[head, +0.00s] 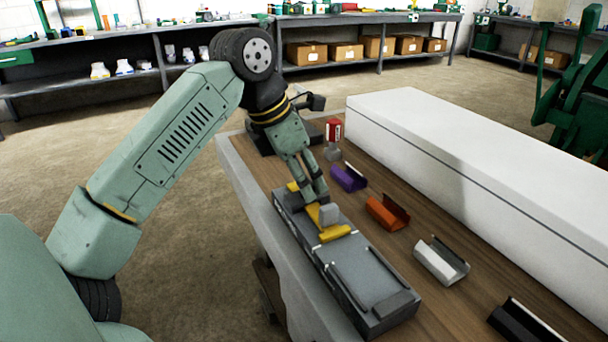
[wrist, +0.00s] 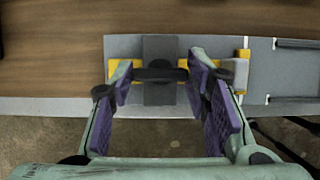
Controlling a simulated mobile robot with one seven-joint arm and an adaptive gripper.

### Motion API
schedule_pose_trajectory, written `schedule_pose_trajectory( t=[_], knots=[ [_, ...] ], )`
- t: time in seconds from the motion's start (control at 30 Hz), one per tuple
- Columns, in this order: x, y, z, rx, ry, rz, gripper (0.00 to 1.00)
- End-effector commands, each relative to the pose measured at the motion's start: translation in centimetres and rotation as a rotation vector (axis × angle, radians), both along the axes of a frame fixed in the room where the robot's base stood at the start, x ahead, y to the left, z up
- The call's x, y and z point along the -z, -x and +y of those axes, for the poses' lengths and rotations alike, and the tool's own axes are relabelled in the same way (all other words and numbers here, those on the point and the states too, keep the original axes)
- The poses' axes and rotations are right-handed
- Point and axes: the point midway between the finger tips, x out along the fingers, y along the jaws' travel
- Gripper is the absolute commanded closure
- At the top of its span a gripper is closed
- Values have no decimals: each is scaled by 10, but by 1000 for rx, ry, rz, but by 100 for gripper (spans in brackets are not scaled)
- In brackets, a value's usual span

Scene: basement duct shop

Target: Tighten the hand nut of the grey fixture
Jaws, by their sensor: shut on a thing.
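The grey fixture (head: 365,275) lies along the left edge of the wooden bench, with yellow parts (head: 335,232) and a small grey block (head: 329,214) on its far half. My gripper (head: 319,199) reaches down onto that far half. In the wrist view, a dark bar-shaped hand nut (wrist: 160,74) lies across a dark grey strip of the fixture (wrist: 175,45). The purple-padded fingers of my gripper (wrist: 160,76) stand on either side of the nut and are shut on its ends. In the head view the nut is hidden by the fingers.
Purple (head: 349,178), orange (head: 388,212), white (head: 441,262) and black (head: 522,324) channel pieces lie in a row right of the fixture. A long white duct (head: 480,165) fills the bench's right side.

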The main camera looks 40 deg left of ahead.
Motion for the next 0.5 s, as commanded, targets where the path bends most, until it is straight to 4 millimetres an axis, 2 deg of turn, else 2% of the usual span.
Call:
schedule_pose_trajectory(
  t=[0.47, 0.5],
  knots=[
    [-1, -1, 0, 15, -1, -3, 85],
    [-1, -1, 0, 15, -1, -3, 56]
  ],
)
